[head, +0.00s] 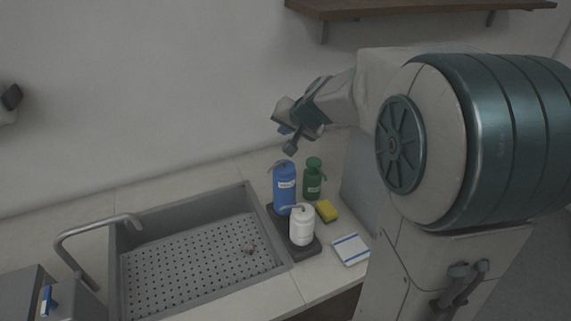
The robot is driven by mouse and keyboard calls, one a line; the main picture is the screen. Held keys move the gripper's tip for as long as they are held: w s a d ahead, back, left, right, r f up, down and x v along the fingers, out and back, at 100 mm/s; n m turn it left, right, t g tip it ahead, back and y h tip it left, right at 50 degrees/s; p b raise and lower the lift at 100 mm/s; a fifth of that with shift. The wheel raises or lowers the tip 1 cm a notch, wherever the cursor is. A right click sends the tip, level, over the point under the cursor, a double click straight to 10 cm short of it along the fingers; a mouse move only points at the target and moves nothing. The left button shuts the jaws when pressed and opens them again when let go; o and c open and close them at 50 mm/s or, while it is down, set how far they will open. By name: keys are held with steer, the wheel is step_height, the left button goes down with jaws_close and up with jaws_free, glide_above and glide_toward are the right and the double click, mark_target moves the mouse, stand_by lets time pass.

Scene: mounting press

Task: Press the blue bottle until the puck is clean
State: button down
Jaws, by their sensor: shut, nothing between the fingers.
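The blue bottle (285,190) stands upright with a white label, behind the white bottle (302,226), on a dark tray (309,250) right of the sink. My gripper (290,147) is shut and empty. In the picture it is just above the blue bottle's top; a small gap seems to show, but I cannot tell the exact distance.
A green bottle (313,179) stands right of the blue one. A yellow sponge (326,212) and a white-and-blue cloth or pad (351,249) lie on the counter. The sink (186,216) has a grey faucet (98,229) at left. A wooden shelf (420,9) hangs above.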

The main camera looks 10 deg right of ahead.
steer(key=shift+f, duration=0.2)
steer(key=b, duration=0.6)
glide_above(286, 169)
step_height(286, 169, down, 7)
steer(key=shift+w+r, duration=0.1)
steer(key=shift+f+b, duration=0.7)
steer(key=shift+f, duration=0.15)
steer(key=shift+f, duration=0.15)
stand_by(0.9)
steer(key=shift+f+b, duration=0.3)
steer(key=shift+b, duration=0.35)
steer(key=shift+f+b, duration=0.45)
steer(key=shift+b, duration=0.1)
stand_by(0.4)
steer(key=shift+r, duration=0.15)
steer(key=shift+r+p, duration=0.6)
steer(key=shift+r, duration=0.15)
steer(key=shift+r, duration=0.1)
